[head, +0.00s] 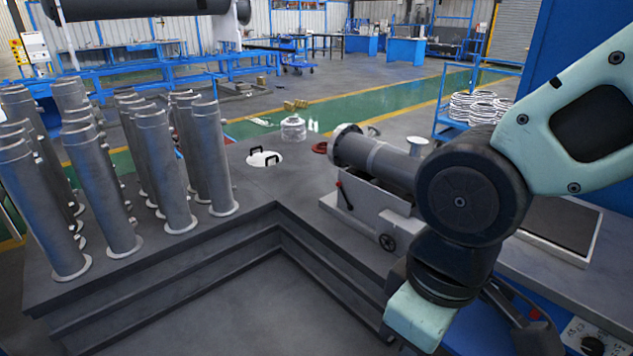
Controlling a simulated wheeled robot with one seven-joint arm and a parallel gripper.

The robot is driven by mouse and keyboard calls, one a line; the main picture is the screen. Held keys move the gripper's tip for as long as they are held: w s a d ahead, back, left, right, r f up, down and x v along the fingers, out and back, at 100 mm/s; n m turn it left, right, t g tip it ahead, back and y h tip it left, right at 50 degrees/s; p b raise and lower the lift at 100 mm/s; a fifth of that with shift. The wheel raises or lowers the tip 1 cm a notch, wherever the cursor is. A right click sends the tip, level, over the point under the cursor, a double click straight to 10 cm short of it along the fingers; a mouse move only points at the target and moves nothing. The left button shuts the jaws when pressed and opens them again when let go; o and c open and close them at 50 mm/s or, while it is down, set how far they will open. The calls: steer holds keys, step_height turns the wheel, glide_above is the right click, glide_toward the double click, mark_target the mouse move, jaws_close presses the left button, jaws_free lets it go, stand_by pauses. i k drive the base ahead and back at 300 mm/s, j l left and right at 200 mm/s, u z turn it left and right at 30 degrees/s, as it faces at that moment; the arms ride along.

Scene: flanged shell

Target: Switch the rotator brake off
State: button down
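A grey flanged shell (385,158) lies on its side on a light grey fixture (368,203), which looks like the rotator. Its flanged end points up and left, and my arm covers its other end. A dark handwheel (387,243) sits at the fixture's lower front. My arm crosses in front on the right, with its pale wrist part low at the bottom. My gripper's fingers do not show.
Upright grey flanged tubes (165,165) crowd the stepped bench (255,232) at left. A white disc with black handles (264,159) and a red ring (320,147) lie behind the fixture. A panel with a black knob (592,345) is at bottom right.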

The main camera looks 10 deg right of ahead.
mark_target(339, 184)
steer(key=i+j+u, duration=0.1)
steer(key=i+j, duration=0.15)
steer(key=i, duration=0.35)
steer(key=i+j+u, duration=0.1)
steer(key=i, duration=0.45)
steer(key=i+j+u, duration=0.1)
steer(key=i+j, duration=0.2)
steer(key=i, duration=0.3)
steer(key=i+j, duration=0.1)
steer(key=i, duration=0.5)
steer(key=j+u, duration=0.05)
